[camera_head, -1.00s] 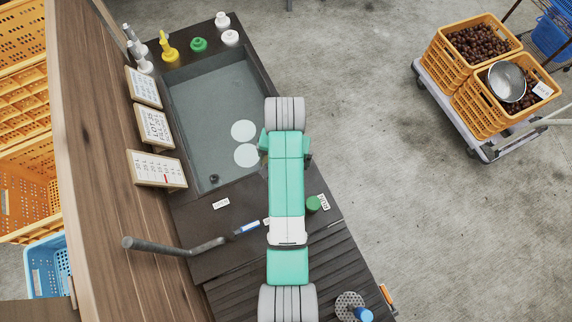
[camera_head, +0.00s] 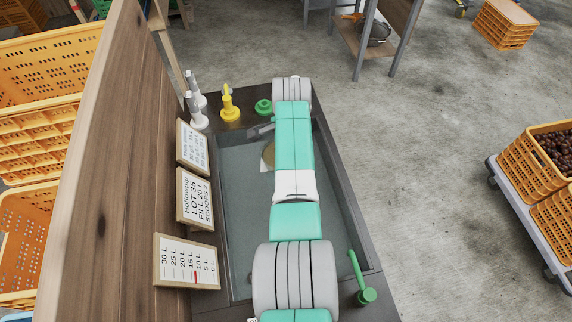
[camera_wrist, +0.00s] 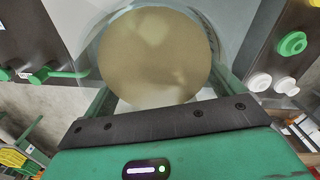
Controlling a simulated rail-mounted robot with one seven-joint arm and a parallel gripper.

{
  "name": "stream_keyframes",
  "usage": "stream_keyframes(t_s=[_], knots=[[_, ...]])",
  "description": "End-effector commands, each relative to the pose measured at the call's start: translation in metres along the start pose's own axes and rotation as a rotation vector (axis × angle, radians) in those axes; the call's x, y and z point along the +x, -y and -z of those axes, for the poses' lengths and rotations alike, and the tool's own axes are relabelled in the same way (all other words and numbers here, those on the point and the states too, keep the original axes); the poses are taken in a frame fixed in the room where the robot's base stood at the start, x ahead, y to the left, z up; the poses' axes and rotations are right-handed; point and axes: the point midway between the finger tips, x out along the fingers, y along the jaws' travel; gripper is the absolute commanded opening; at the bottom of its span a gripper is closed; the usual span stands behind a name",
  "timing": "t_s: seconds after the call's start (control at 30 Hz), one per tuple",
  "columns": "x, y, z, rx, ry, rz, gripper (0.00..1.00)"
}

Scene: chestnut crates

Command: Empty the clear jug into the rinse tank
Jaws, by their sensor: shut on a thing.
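The rinse tank (camera_head: 242,220) is a grey, dark-rimmed basin in the head view, partly covered by my arm. The clear jug (camera_wrist: 212,38) fills the top middle of the wrist view, seen from above with a round surface of brownish liquid (camera_wrist: 155,58) inside its see-through rim. My gripper (camera_wrist: 155,75) is shut on the jug, with a green finger on each side. In the head view a brownish patch, likely the jug's liquid, shows beside my arm above the tank's far part. My gripper is mostly hidden there. I cannot tell whether the jug is tilted.
A wooden wall with several signs (camera_head: 195,198) lines the tank's left. A green lever (camera_head: 362,282) sits at the near right corner.

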Motion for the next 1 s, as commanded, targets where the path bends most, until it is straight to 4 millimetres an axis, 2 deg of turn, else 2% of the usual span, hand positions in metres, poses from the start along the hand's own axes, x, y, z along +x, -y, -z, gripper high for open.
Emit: stream_keyframes(t_s=[0.37,0.63,0.87,1.0], knots=[[-0.005,0.0,0.003,0.02,0.008,0.025,0.3],[-0.004,-0.007,0.005,0.022,0.047,0.118,0.3],[0.002,-0.018,0.01,0.023,0.11,0.278,0.3],[0.018,-0.033,0.016,0.028,0.193,0.489,0.3]])
